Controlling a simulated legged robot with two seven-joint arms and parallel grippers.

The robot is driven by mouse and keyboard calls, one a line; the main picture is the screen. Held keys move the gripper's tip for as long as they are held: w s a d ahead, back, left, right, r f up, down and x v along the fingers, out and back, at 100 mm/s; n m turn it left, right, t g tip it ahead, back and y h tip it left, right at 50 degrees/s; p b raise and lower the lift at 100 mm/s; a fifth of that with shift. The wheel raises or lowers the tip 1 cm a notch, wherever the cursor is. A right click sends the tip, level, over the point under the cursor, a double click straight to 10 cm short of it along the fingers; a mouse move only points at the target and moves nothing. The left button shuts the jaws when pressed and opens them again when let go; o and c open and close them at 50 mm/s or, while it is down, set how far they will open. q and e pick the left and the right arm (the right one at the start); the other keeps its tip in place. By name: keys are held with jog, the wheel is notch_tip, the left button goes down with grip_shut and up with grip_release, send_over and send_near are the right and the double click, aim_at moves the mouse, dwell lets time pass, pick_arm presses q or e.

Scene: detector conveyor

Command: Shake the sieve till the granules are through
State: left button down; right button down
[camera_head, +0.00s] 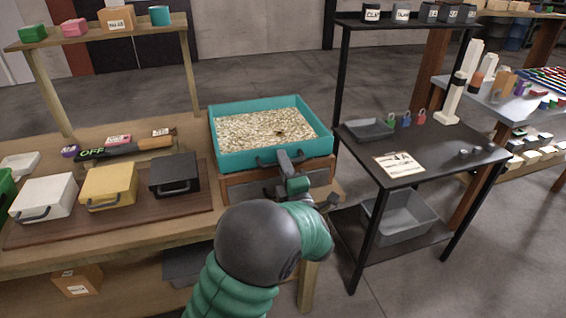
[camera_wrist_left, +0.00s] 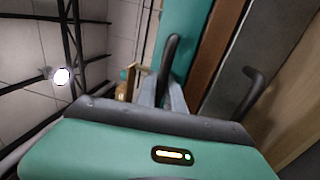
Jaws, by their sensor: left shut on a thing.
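The teal sieve (camera_head: 225,155) is a rectangular tray on a wooden frame at the right end of the wooden bench. Pale granules (camera_head: 265,130) cover its floor, with a small dark spot among them. My left gripper (camera_head: 284,160) is at the sieve's front wall, shut on its black handle (camera_head: 262,162). In the left wrist view the fingers (camera_wrist_left: 166,92) close around the handle (camera_wrist_left: 172,55) beside the teal wall (camera_wrist_left: 190,25). A grey drawer or tray (camera_head: 318,177) sits in the frame below; my arm hides part of it. My right gripper is not in view.
White (camera_head: 45,197), yellow (camera_head: 108,184) and black (camera_head: 173,172) lidded boxes stand on a brown board to the left. A black shelf table (camera_head: 440,160) with a clipboard (camera_head: 400,164) and grey tray stands close on the right. A grey bin (camera_head: 400,217) is below.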

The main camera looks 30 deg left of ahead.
pick_arm(q)
jog(key=w+a+b, duration=0.1)
jog(key=w, duration=0.1)
jog(key=w+a+b, duration=0.1)
jog(key=a+b, duration=0.1)
jog(key=shift+w+a+f, duration=0.15)
jog(key=shift+w+f, duration=0.25)
jog(key=shift+w+a, duration=0.25)
jog(key=shift+r, duration=0.15)
jog(key=c, duration=1.8)
grip_release()
jog(key=o, duration=0.3)
jog(key=shift+w+d, duration=0.1)
jog(key=shift+w, duration=0.05)
jog(key=shift+o, duration=0.2)
